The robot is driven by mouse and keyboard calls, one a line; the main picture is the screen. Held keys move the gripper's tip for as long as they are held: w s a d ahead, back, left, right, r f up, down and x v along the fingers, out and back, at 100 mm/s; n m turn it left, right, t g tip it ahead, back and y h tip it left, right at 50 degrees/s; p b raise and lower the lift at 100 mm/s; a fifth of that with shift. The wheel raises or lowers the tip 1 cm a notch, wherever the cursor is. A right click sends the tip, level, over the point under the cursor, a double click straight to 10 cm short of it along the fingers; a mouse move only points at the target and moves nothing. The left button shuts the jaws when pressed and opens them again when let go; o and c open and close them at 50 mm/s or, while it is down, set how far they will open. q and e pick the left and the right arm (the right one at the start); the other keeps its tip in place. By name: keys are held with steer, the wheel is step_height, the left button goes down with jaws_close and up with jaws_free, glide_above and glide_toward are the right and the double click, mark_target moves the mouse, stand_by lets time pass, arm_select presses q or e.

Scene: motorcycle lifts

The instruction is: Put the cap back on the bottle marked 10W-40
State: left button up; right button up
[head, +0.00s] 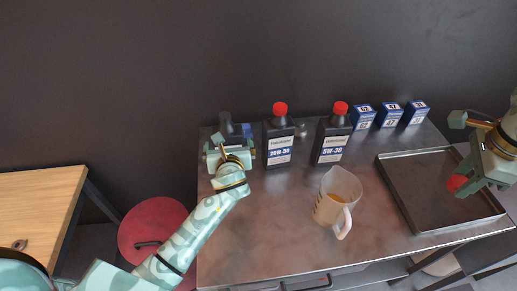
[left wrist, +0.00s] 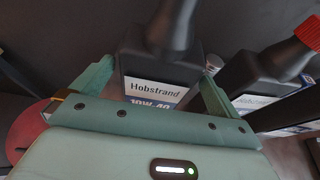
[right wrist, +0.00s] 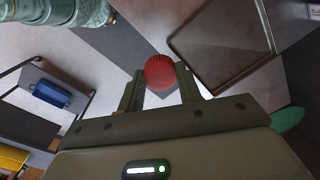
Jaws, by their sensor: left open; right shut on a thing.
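The 10W-40 bottle (left wrist: 165,85) stands between the open fingers of my left gripper (left wrist: 155,90); its label reads Hobstrand, and its dark neck shows no cap. In the head view the bottle (head: 226,126) is at the left end of the metal bench, partly hidden by my left gripper (head: 230,155). My right gripper (right wrist: 165,82) is shut on a red cap (right wrist: 160,72). In the head view the cap (head: 456,183) is above the right part of the black tray, well away from the bottle.
Bottles marked 20W-50 (head: 279,140) and 5W-30 (head: 332,140), both red-capped, stand right of the 10W-40 bottle. A measuring jug (head: 336,198) holding some amber liquid stands in front. Blue boxes (head: 389,115) line the back. The black tray (head: 412,190) lies at right.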

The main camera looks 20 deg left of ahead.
arm_select(q)
steer(key=b+x, duration=0.1)
steer(key=x, duration=0.3)
steer(key=shift+w+f, duration=0.1)
steer(key=shift+f, duration=0.05)
arm_select(e)
steer(key=shift+w+f, duration=0.1)
steer(key=shift+f, duration=0.6)
arm_select(q)
steer(key=shift+c, duration=0.3)
steer(key=c, duration=1.2)
steer(key=shift+r, duration=0.25)
arm_select(e)
steer(key=shift+r, duration=0.1)
